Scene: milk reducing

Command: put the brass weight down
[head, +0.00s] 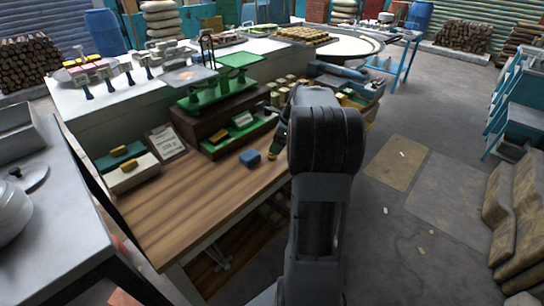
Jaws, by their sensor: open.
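A small brass-coloured piece (272,156), which looks like the brass weight, is at the wooden bench top (190,207), just right of a blue block (250,158). My gripper (275,147) is open and points down close above the brass piece. My own arm hides much of the gripper, and the fingertips are too small to tell whether they touch the piece. A green balance scale (212,92) stands on a dark box behind the bench's working area.
A clipboard (166,142) and a pale box (132,173) stand at the bench's left. A green tray (238,134) lies behind the blue block. Small boxes crowd the back right. The front of the bench is clear. A grey table (70,235) stands at left.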

